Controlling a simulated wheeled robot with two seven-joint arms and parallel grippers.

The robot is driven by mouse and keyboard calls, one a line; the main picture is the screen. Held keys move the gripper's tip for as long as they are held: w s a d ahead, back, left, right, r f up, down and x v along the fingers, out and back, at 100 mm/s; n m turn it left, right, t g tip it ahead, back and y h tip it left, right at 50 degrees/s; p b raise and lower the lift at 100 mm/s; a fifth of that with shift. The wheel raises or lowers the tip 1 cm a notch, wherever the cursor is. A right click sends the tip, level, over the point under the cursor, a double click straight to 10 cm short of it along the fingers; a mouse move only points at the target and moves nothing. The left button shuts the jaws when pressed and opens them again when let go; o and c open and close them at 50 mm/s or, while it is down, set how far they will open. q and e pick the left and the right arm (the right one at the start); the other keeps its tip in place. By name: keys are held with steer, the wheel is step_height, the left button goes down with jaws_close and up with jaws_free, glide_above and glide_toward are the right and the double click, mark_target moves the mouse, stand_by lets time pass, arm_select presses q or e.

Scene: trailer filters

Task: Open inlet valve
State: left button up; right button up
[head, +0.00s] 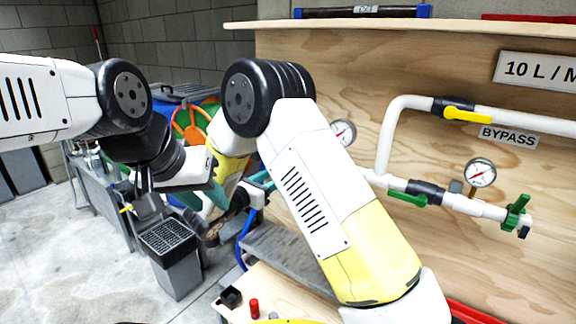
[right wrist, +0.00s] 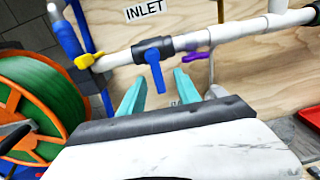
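In the head view my right arm hides most of the inlet valve's place. My left gripper (head: 201,193) is left of there, with teal fingers that look apart and empty.
A yellow handle (right wrist: 90,60) and a purple handle (right wrist: 193,63) flank the inlet valve. A hose reel (right wrist: 35,105) stands left. Gauges, green handles and the yellow-handled bypass valve (head: 460,114) are on the wooden panel at right. A grey bin (head: 178,270) stands on the floor.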

steer(key=x, duration=0.7)
steer(key=shift+w+a, duration=0.15)
steer(key=shift+w, duration=0.3)
jaws_close()
stand_by(1.0)
